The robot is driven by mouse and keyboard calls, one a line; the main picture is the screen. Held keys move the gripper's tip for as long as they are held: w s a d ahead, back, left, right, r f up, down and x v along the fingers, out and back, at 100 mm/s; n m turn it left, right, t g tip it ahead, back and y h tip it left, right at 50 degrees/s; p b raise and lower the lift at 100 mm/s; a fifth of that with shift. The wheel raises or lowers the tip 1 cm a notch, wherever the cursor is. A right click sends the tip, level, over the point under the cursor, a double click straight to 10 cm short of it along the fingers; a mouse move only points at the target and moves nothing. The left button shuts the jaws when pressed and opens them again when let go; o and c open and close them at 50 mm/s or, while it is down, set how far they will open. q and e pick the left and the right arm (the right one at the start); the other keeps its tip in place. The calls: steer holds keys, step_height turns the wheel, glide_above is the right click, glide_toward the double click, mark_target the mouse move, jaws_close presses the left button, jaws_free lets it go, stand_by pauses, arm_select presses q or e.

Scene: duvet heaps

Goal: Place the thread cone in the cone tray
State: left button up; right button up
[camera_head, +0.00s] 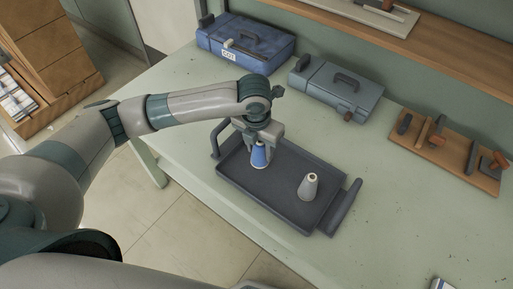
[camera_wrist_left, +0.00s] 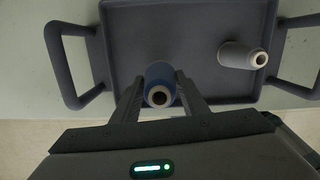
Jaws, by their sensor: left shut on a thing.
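A blue thread cone (camera_head: 259,156) is held between the fingers of my left gripper (camera_head: 262,143), over the left part of the dark grey cone tray (camera_head: 265,196). In the left wrist view the blue cone (camera_wrist_left: 160,84) sits between the two fingertips (camera_wrist_left: 160,95), with the tray (camera_wrist_left: 190,15) behind it. I cannot tell whether the cone's base touches the tray floor. A pale grey cone (camera_head: 309,187) stands upright in the right part of the tray, and it also shows in the left wrist view (camera_wrist_left: 242,56). My right gripper is not in view.
The tray has a raised handle at each end. A blue case (camera_head: 245,42) and a grey case (camera_head: 336,88) stand behind it near the wall. A wooden board with tools (camera_head: 450,150) lies at the right. The tabletop (camera_head: 400,215) right of the tray is mostly clear.

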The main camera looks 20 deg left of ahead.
arm_select(q)
steer(key=w+a+f, duration=0.1)
steer(key=w+f, duration=0.1)
steer(key=w+a+f+p, duration=0.1)
steer(key=w, duration=0.1)
steer(key=shift+a, duration=0.3)
step_height(320, 180, down, 3)
steer(key=shift+r+p, duration=0.2)
steer(key=shift+p, duration=0.45)
steer(key=shift+f, duration=0.6)
steer(key=shift+f, duration=0.15)
